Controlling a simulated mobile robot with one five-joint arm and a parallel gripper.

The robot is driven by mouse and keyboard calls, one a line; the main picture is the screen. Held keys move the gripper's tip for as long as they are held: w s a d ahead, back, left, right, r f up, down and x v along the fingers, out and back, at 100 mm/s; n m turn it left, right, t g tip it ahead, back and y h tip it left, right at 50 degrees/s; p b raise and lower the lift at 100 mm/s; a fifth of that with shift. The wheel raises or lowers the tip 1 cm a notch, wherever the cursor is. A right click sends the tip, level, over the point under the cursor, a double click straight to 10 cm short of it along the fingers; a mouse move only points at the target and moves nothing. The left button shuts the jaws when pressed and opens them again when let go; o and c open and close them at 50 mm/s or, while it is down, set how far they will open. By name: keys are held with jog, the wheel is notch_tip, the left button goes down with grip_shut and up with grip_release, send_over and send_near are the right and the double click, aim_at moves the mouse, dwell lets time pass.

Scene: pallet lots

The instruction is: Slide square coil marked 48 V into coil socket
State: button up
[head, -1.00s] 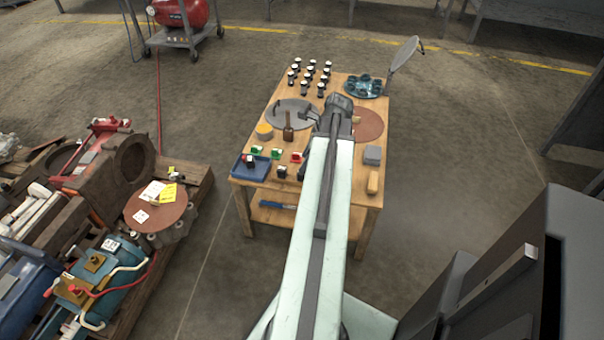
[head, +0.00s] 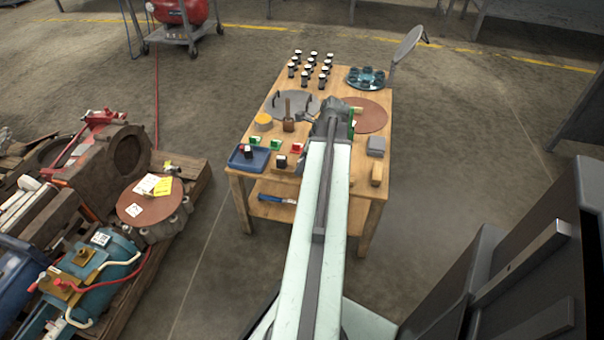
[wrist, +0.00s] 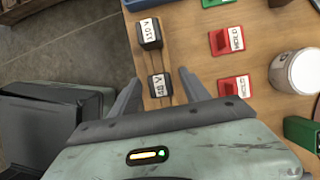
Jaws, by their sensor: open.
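The square coil marked 48 V (wrist: 158,86) is a small dark block with a white label, on the wooden table near its edge. A similar coil marked 110 V (wrist: 149,34) stands just beyond it in the wrist view. My gripper (wrist: 160,77) is open, with one finger on each side of the 48 V coil; I cannot tell whether they touch it. In the head view a dark coil (head: 281,161) shows at the table's front, and my arm covers part of the table beside it. I cannot pick out the coil socket for sure.
Red labelled blocks (wrist: 234,86) and a pale cup (wrist: 296,71) stand right of my gripper. A blue tray (head: 238,165) sits at the table's front left corner. A teal machine with brass blocks (head: 107,262) lies on the pallet at left. Bare floor separates table and pallet.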

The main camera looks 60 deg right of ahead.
jog(key=shift+r, duration=0.1)
grip_shut()
jog(key=shift+r, duration=0.1)
notch_tip(320, 180, up, 10)
jog(key=p, duration=1)
jog(key=shift+a, duration=0.1)
